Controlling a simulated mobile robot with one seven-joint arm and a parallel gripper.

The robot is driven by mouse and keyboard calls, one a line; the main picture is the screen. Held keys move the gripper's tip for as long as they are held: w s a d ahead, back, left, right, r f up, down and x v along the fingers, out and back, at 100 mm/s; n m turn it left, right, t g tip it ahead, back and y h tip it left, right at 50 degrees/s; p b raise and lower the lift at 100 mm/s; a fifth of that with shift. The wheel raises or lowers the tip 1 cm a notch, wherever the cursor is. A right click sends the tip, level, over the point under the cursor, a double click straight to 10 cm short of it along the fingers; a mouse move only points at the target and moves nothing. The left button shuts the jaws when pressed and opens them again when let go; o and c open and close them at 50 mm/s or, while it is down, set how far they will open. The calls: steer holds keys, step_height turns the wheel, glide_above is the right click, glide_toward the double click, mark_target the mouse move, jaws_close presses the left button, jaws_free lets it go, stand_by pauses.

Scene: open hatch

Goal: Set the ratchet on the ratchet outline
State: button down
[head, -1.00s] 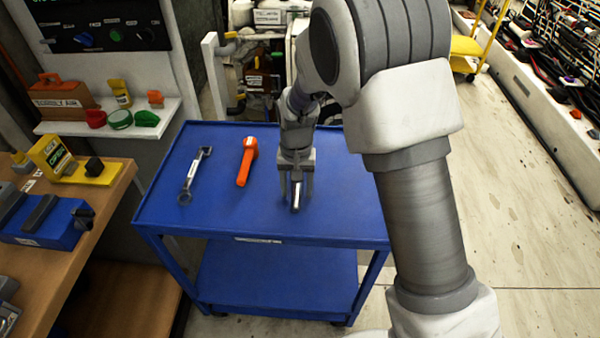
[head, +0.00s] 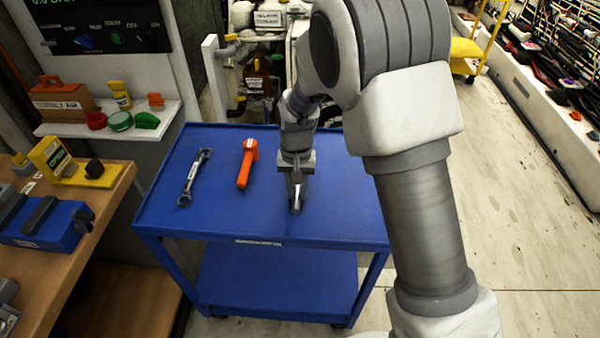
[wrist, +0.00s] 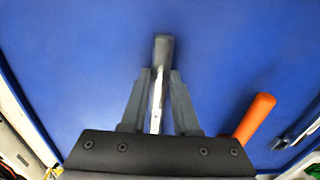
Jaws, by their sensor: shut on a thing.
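The ratchet (head: 295,205) is a slim metal tool on the right part of the blue cart top. In the wrist view the ratchet (wrist: 163,52) has a thick grey end pointing away from me, and a shiny shaft running back between the fingers. My gripper (head: 296,178) points down over the cart and is shut on the ratchet. In the wrist view my gripper (wrist: 160,85) has one finger on each side of the shaft. The far part of the ratchet is hidden by my gripper. I see no ratchet outline in these frames.
The blue cart (head: 340,215) also carries an orange-handled tool (head: 247,164) and a grey wrench (head: 194,176) to the left. A wooden bench (head: 105,195) with a blue box (head: 45,223) and a yellow block (head: 50,158) stands at the left.

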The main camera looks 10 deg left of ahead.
steer(key=shift+r+p, duration=0.5)
steer(key=shift+r, duration=0.3)
steer(key=shift+r+p, duration=1.3)
steer(key=shift+r, duration=0.4)
steer(key=d+r+p, duration=0.1)
steer(key=d+p, duration=0.1)
steer(key=d, duration=0.9)
steer(key=s+d+r+p, duration=0.1)
steer(key=d+r, duration=0.1)
steer(key=d, duration=0.9)
steer(key=shift+s+r+m+p, duration=0.2)
steer(key=shift+m+p, duration=0.1)
steer(key=shift+p, duration=0.1)
steer(key=shift+s, duration=0.1)
